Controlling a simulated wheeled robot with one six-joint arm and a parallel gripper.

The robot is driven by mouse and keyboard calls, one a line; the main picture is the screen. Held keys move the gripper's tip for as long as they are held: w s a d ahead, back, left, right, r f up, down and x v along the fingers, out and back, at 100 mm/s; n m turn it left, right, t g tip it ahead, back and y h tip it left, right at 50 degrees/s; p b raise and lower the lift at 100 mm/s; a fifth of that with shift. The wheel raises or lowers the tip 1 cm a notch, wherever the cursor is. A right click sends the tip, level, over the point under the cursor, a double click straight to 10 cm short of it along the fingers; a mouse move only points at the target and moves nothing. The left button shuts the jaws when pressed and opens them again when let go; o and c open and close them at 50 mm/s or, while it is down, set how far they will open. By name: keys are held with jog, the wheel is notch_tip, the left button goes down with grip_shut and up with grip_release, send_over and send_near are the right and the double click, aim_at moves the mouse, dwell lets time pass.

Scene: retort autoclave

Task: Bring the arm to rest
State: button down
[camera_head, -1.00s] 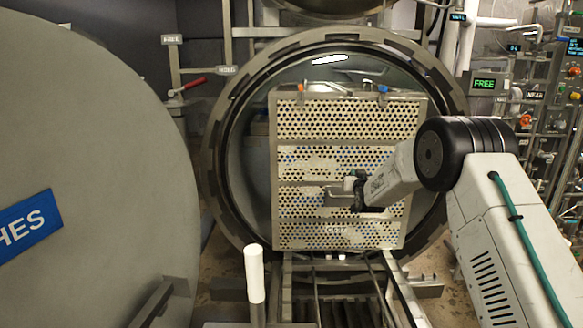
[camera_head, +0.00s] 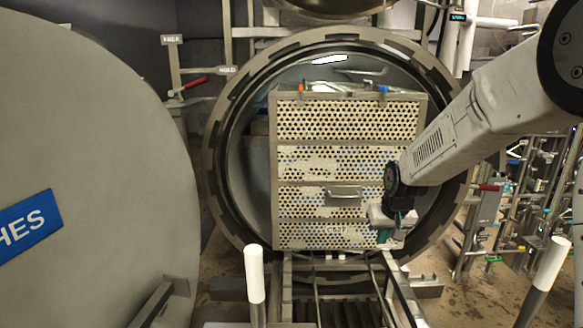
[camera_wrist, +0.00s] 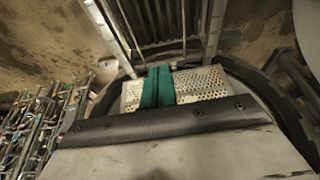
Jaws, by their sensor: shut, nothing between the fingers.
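My gripper (camera_head: 388,235) hangs at the end of my arm, in front of the lower right of the perforated basket (camera_head: 345,120) in the head view. Its teal fingers point down, and in the wrist view the gripper (camera_wrist: 158,86) shows them closed together with nothing between them. The basket stands inside the round autoclave opening, and its handle (camera_head: 343,192) is clear of my gripper. The basket also shows beyond the fingers in the wrist view (camera_wrist: 203,82). I cannot tell from these views how far the fingers are from it.
The big round door (camera_head: 90,130) stands open at the left. Rails (camera_head: 395,290) run out below the opening, with a white-topped post (camera_head: 254,275) on the left and another (camera_head: 551,262) on the right. Pipework with a red lever (camera_head: 490,187) stands at the right.

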jog(key=s+r, duration=0.4)
jog(key=s, duration=0.9)
jog(key=s+d+r+g, duration=0.1)
jog(key=s+r, duration=0.3)
jog(key=s, duration=0.9)
jog(key=s+d+r+g, duration=0.1)
jog(key=s+r, duration=0.3)
jog(key=s, duration=0.9)
jog(key=shift+s+r, duration=0.2)
jog(key=shift+r, duration=0.1)
jog(key=shift+g, duration=0.3)
